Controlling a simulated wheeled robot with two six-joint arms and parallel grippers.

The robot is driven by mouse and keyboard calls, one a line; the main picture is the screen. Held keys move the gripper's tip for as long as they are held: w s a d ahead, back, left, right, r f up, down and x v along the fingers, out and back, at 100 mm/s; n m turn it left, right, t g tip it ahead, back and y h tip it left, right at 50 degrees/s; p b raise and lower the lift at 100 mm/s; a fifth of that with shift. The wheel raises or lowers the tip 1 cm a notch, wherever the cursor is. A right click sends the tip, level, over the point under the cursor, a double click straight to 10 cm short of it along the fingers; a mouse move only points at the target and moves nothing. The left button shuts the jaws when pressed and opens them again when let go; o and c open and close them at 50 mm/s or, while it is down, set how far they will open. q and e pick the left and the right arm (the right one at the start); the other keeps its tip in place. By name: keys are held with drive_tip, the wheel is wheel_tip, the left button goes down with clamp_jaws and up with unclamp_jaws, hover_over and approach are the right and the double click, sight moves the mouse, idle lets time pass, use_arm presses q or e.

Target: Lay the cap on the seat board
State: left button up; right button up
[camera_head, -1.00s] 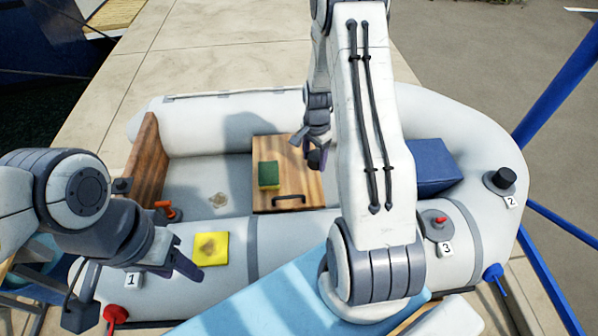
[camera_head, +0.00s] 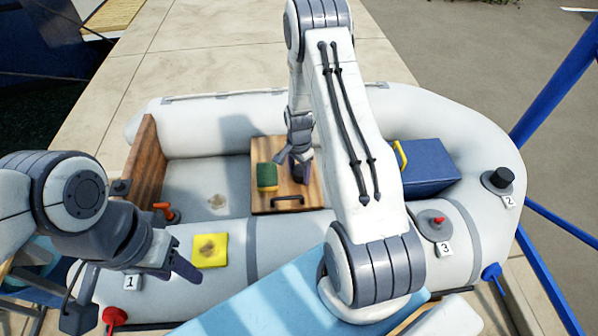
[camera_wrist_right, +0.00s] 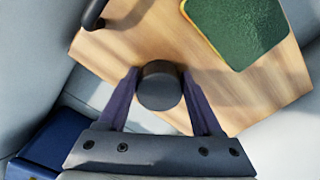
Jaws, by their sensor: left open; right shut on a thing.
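The cap (camera_wrist_right: 158,86) is a dark grey round piece held between the two purple fingers of my right gripper (camera_wrist_right: 160,88). In the head view my right gripper (camera_head: 299,172) is low over the wooden seat board (camera_head: 264,205), right of a green and yellow sponge. The fingers largely hide the cap there. The wrist view shows the cap over or against the seat board (camera_wrist_right: 150,45); I cannot tell whether it touches the wood. My left gripper (camera_head: 180,266) is open, near the front tube of the dinghy.
The sponge (camera_head: 266,177) lies on the board, behind and left of a dark handle (camera_head: 288,199). A blue box (camera_head: 428,168) with a yellow handle stands to the right. A yellow patch (camera_head: 210,250) lies on the front tube. Valves (camera_head: 437,223) sit along the tube.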

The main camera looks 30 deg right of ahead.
sight(299, 171)
drive_tip(key=o, duration=1.4)
drive_tip(key=shift+c, duration=0.2)
wheel_tip(299, 171, up, 12)
drive_tip(key=s+a+r+n, duration=0.1)
drive_tip(key=a+r+n, duration=0.45)
drive_tip(key=a, duration=0.45)
drive_tip(key=s+a+r+n, duration=0.7)
drive_tip(key=s+a, duration=0.1)
drive_tip(key=a, duration=0.3)
drive_tip(key=s+a+r+n, duration=0.2)
drive_tip(key=s+a+n, duration=0.1)
drive_tip(key=s+n, duration=0.2)
drive_tip(key=s+a+r+n+y, duration=0.1)
drive_tip(key=s+n, duration=0.4)
drive_tip(key=s, duration=0.5)
drive_tip(key=shift+s+a+r, duration=0.3)
drive_tip(key=shift+a+r, duration=0.25)
drive_tip(key=shift+a, duration=0.45)
drive_tip(key=shift+n+p, duration=0.25)
drive_tip(key=shift+p, duration=0.05)
